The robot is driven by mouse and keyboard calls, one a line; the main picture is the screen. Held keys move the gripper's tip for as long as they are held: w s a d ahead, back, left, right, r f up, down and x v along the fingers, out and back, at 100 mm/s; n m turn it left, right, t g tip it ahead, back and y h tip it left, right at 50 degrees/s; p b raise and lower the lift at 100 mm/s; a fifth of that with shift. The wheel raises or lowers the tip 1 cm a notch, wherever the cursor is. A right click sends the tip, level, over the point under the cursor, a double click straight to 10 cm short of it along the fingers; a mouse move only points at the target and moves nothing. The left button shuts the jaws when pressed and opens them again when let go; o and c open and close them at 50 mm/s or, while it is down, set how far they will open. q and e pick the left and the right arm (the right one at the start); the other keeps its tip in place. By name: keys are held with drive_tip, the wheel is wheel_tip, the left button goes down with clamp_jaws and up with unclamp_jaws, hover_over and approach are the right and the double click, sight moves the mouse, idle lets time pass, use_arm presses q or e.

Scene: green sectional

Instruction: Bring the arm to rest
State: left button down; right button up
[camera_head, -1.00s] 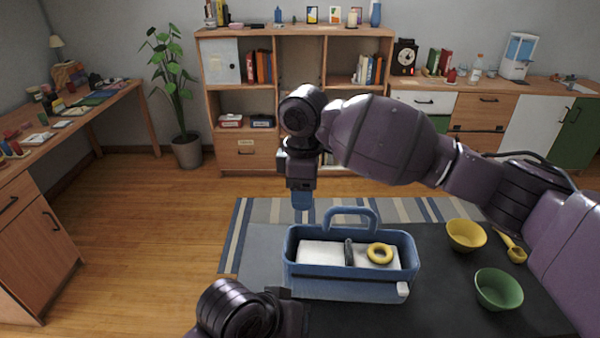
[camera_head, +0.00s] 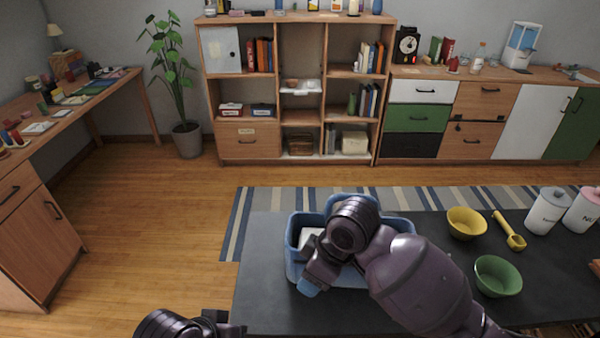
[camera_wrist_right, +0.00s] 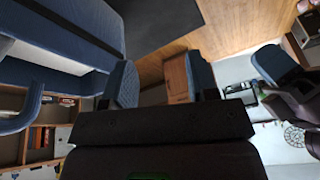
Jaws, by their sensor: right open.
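My right arm reaches in from the lower right and covers much of the blue caddy (camera_head: 296,258) on the dark table. In the head view my right gripper (camera_head: 308,288) hangs at the caddy's near left side; whether it touches cannot be told. The right wrist view shows the right gripper (camera_wrist_right: 162,80) with its two blue fingertips apart and nothing between them. My left arm shows at the bottom edge, its gripper (camera_head: 232,330) mostly cut off. A blue-tipped finger at the right of the wrist view appears to be my left gripper's (camera_wrist_right: 275,64).
A yellow bowl (camera_head: 467,223), a green bowl (camera_head: 497,276), a yellow scoop (camera_head: 510,233) and two white canisters (camera_head: 546,211) stand to the right on the table (camera_head: 262,300). The table left of the caddy is clear. A bookshelf (camera_head: 296,90) stands behind.

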use_arm(q)
drive_tip(key=s+a+f+g+y, duration=0.1)
drive_tip(key=s+a+y, duration=0.1)
drive_tip(key=s+a, duration=0.5)
drive_tip(key=s+a+f+y, duration=0.25)
drive_tip(key=s+a, duration=0.25)
drive_tip(key=a, duration=0.4)
use_arm(e)
drive_tip(key=s+d+f+m+t+h, duration=0.1)
drive_tip(key=s+d+f+m+h, duration=0.2)
drive_tip(key=s+d+m, duration=0.7)
drive_tip(key=s+d+f+m+t+h, duration=0.1)
drive_tip(key=s+d+f+m+h, duration=0.15)
drive_tip(key=s+d, duration=1.2)
use_arm(q)
drive_tip(key=w+f+t, duration=0.7)
drive_tip(key=f, duration=0.3)
drive_tip(key=shift+t+h, duration=0.3)
drive_tip(key=shift+h, duration=0.05)
use_arm(e)
drive_tip(key=w+f+t+y, duration=0.1)
drive_tip(key=w+f+t, duration=0.7)
drive_tip(key=f, duration=0.3)
drive_tip(key=shift+w+d+f, duration=0.15)
drive_tip(key=shift+w+f, duration=0.05)
drive_tip(key=shift+f, duration=0.05)
use_arm(q)
drive_tip(key=shift+w, duration=0.1)
